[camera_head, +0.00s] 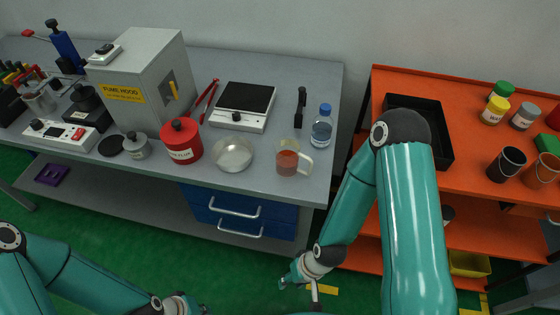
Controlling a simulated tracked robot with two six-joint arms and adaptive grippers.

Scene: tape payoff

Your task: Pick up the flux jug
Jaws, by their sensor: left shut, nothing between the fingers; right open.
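The flux jug appears to be the clear jug (288,161) with orange-brown liquid and a handle on its right side. It stands upright near the front edge of the grey bench (320,178). My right gripper (303,286) is open and empty, well below the jug and in front of the bench, partly cut off by the bottom edge. My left arm comes in at the lower left. Its wrist is cut off at the bottom edge and its fingers are out of frame.
A glass dish (232,155) stands left of the jug, and a blue-capped bottle (322,126) stands behind it to the right. A red can (181,141) and scale (243,105) are farther left. The orange shelf unit (470,185) is right, partly behind my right arm.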

